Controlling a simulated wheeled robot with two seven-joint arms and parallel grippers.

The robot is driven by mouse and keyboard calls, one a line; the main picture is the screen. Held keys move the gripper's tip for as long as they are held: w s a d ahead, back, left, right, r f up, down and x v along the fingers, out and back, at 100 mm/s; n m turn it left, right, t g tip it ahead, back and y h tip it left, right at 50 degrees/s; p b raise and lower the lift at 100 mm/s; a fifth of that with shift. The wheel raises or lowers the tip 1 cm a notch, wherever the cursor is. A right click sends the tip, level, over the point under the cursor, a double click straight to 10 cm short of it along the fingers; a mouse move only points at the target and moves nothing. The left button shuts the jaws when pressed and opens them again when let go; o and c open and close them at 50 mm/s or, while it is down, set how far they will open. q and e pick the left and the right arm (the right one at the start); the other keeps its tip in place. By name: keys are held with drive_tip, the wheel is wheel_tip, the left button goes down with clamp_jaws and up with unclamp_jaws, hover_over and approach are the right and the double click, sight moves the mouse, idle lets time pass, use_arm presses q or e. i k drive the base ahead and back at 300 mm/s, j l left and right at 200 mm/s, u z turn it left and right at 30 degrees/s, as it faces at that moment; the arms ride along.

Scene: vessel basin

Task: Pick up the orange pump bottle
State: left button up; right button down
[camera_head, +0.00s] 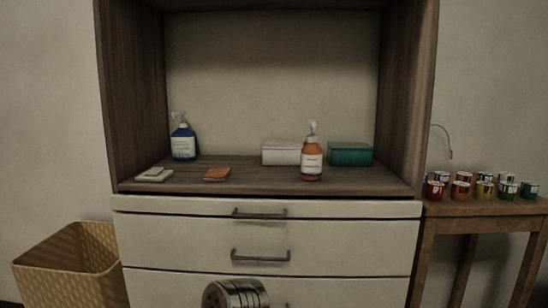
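The orange pump bottle (312,160) stands upright on the wooden shelf surface (262,180), right of the middle. It has a white label and a pale pump head on top. It stands in front of the gap between a white box and a green box. Neither of my grippers shows in the head view, and nothing touches the bottle.
A blue pump bottle (183,141) stands at the shelf's left. The white box (281,153) and green box (350,154) are behind the orange bottle. Flat orange (217,174) and pale (154,174) pieces lie left. Drawers (260,242) are below; a basket (70,265) stands left.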

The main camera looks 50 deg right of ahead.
sight(311, 163)
drive_tip(key=z, duration=1.85)
